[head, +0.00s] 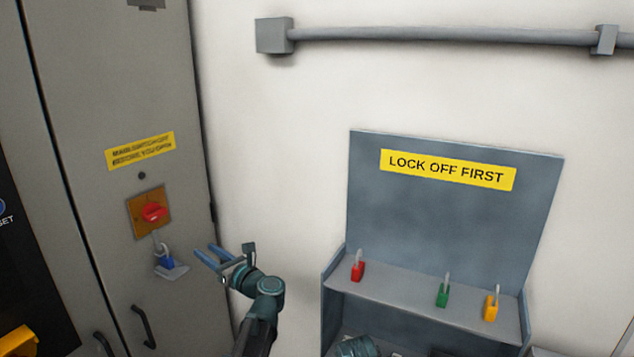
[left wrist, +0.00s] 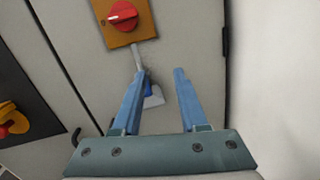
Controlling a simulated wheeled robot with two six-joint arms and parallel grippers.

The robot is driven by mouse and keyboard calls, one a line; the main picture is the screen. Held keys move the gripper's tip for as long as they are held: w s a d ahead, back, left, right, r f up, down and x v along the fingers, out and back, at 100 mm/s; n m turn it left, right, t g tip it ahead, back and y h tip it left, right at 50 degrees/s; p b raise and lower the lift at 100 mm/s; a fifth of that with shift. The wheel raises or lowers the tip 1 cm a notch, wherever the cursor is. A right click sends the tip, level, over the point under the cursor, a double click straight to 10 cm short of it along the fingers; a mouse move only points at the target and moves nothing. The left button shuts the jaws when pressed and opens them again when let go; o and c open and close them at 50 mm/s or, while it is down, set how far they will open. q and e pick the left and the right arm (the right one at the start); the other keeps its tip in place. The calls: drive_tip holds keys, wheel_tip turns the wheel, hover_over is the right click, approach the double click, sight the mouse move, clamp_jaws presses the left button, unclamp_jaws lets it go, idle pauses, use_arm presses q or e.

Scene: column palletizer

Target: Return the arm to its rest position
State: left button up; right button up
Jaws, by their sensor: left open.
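My left gripper (head: 203,249) is open and empty, in front of the grey cabinet (head: 108,70), to the right of a blue padlock (head: 164,258). The padlock hangs below the red rotary switch (head: 153,212) on its orange plate, with a pale tag beside it. In the left wrist view the open fingers (left wrist: 158,72) point toward the cabinet door. The padlock (left wrist: 148,88) shows partly behind the left finger there, below the red switch (left wrist: 123,15). Whether a finger touches it is hard to tell. My right gripper's fingers are not in view.
A grey-blue lock station (head: 455,225) on the wall at right holds a red (head: 357,271), a green (head: 442,295) and a yellow padlock (head: 490,307) on its shelf. Cabinet handles (head: 143,327) stand out below the switch. A pipe (head: 450,36) runs along the upper wall.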

use_arm(q)
drive_tip(key=w+d+r+m+t+h, duration=0.1)
drive_tip(key=w+d+m+t+h, duration=0.2)
drive_tip(key=d+m+t+h, duration=0.5)
drive_tip(key=w+d+m+t+h, duration=0.1)
drive_tip(key=w+d+m+h, duration=0.3)
drive_tip(key=m, duration=0.8)
drive_tip(key=s+d+f+m+g+h, duration=0.2)
drive_tip(key=d+f+m+h, duration=0.35)
drive_tip(key=d+m, duration=0.3)
drive_tip(key=s+d+f+m+g+h, duration=0.2)
drive_tip(key=s+d+f+m+g, duration=0.1)
drive_tip(key=s+f+m+g, duration=0.75)
drive_tip(key=s+a+f+m+g+y, duration=0.2)
drive_tip(key=s+a+f+m+g, duration=0.15)
drive_tip(key=s, duration=0.35)
drive_tip(key=s+a+f+m+g+y, duration=0.1)
drive_tip(key=s+a+f+m+g, duration=0.15)
drive_tip(key=s+f, duration=0.4)
drive_tip(key=s+d+r+m+y, duration=0.1)
drive_tip(key=s+d+m, duration=0.3)
drive_tip(key=s+d, duration=0.3)
drive_tip(key=d+g, duration=0.1)
drive_tip(key=d, duration=0.2)
drive_tip(key=shift+s+r+m+y, duration=0.15)
drive_tip(key=shift+s+m+y, duration=0.1)
drive_tip(key=shift+m+y, duration=0.15)
